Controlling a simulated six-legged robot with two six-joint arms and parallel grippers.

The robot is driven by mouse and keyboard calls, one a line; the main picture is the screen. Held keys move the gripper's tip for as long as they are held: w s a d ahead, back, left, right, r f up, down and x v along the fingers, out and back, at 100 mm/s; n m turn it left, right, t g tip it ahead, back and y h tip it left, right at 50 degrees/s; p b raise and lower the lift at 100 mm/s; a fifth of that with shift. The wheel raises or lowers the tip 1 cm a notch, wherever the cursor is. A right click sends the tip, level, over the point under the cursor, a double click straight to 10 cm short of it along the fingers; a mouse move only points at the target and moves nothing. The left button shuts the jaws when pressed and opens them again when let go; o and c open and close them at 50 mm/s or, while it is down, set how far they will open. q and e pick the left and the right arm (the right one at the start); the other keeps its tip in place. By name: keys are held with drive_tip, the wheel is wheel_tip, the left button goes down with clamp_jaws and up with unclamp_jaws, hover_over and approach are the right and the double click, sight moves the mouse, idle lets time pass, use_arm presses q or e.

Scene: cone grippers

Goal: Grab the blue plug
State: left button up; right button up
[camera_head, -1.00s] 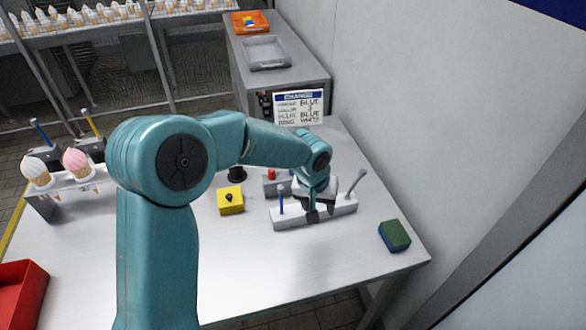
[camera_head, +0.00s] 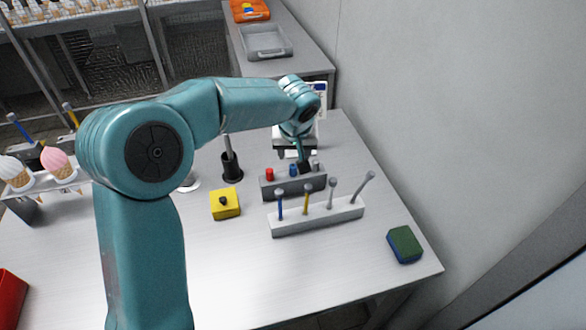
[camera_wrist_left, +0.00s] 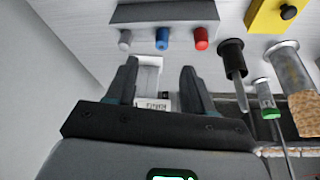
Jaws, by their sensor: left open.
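The blue plug (camera_head: 293,170) stands in a small grey block (camera_head: 282,187) between a red plug (camera_head: 270,174) and a grey plug (camera_head: 316,165). In the left wrist view, the blue plug (camera_wrist_left: 162,38) lies ahead of my left gripper (camera_wrist_left: 158,68), roughly in line with the gap between its fingers. My left gripper (camera_head: 301,163) is open and empty, at the back of the block near the plugs. It is apart from the blue plug in the wrist view. My right gripper is not in view.
A white rack (camera_head: 318,217) with several upright tools stands in front of the block. A yellow box (camera_head: 225,204), a black holder (camera_head: 232,168) and a green-blue sponge (camera_head: 404,244) are nearby. A sign (camera_head: 318,90) stands behind my arm. The table's front is clear.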

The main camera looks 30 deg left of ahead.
sight(293, 166)
use_arm(q)
drive_tip(key=p+x, duration=0.1)
drive_tip(key=x, duration=0.8)
drive_tip(key=shift+a+p, duration=0.15)
drive_tip(key=shift+p, duration=0.15)
clamp_jaws()
